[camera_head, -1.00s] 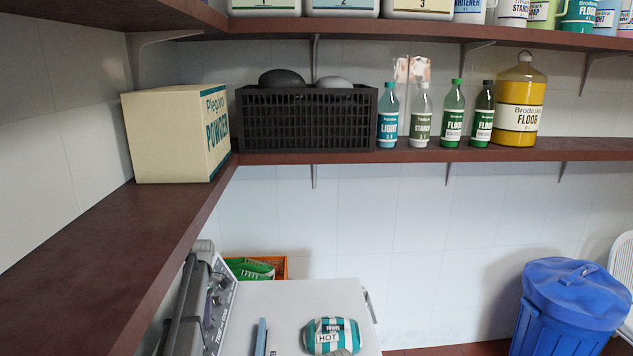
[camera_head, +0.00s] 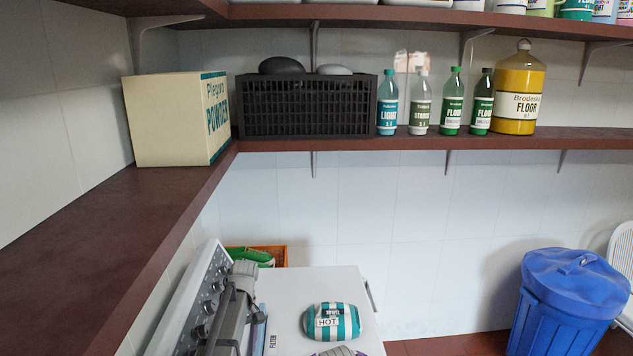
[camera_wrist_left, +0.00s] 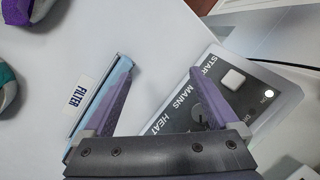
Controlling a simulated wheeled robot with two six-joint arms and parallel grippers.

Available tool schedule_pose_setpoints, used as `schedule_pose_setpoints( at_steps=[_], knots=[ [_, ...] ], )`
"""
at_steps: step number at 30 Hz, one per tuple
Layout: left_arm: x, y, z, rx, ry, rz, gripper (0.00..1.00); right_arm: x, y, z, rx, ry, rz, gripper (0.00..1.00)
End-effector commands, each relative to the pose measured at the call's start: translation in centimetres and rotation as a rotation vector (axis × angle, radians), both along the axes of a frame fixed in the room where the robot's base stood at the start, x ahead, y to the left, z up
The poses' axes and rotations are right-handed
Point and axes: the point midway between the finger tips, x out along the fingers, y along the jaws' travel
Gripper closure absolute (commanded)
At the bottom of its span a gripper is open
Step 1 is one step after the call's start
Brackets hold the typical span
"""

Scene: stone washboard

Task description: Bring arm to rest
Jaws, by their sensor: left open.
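My left gripper (camera_wrist_left: 162,70) is open and empty in the left wrist view. Its two purple fingers spread above a white top, one close to a blue-edged strip by the FILTER label (camera_wrist_left: 83,93), the other over a dark control panel (camera_wrist_left: 205,105). Whether a finger touches the strip cannot be told. In the head view, my dark grey left arm is at the lower left, in front of the knobbed panel (camera_head: 203,300); its fingertips are not clear there. My right gripper is not in view.
A striped HOT bundle (camera_head: 332,322) lies on the white top (camera_head: 285,300), with a greyish purple item (camera_head: 340,351) at the bottom edge. A brown shelf (camera_head: 120,215) runs along the left. A blue bin (camera_head: 565,300) stands right. An orange crate (camera_head: 280,256) is behind.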

Motion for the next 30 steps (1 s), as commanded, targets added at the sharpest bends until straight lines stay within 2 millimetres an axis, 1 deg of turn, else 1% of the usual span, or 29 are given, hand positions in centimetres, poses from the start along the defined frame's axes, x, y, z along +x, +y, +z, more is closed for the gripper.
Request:
schedule_pose_setpoints(
  at_steps=[1,2,3,5,6,9,12,15,18,30],
  knots=[
    [-2.9,-2.0,-1.4,-0.016,-0.009,-0.091,0.06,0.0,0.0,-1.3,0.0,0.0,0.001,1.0],
    [-4.1,-3.2,-1.9,-0.027,-0.015,-0.156,0.06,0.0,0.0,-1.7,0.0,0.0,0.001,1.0],
    [-6.1,-4.8,-2.6,-0.043,-0.023,-0.251,0.06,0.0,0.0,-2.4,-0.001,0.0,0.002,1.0],
    [-9.2,-7.2,-3.8,-0.068,-0.035,-0.408,0.06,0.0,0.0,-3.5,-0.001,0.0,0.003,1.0],
    [-11.3,-8.6,-4.6,-0.083,-0.045,-0.516,0.06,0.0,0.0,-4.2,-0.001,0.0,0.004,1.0],
    [-15.8,-11.4,-6.0,-0.116,-0.061,-0.762,0.06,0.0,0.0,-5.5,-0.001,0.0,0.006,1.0],
    [-19.1,-13.1,-7.0,-0.138,-0.072,-0.952,0.06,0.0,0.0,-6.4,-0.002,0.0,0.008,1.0],
    [-21.1,-14.1,-7.6,-0.151,-0.079,-1.079,0.06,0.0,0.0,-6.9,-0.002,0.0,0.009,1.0],
    [-22.0,-14.6,-7.8,-0.158,-0.081,-1.145,0.06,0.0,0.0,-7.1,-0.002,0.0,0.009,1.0],
    [-21.9,-14.7,-7.7,-0.159,-0.082,-1.16,0.06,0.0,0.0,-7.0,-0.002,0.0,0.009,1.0]
  ],
)
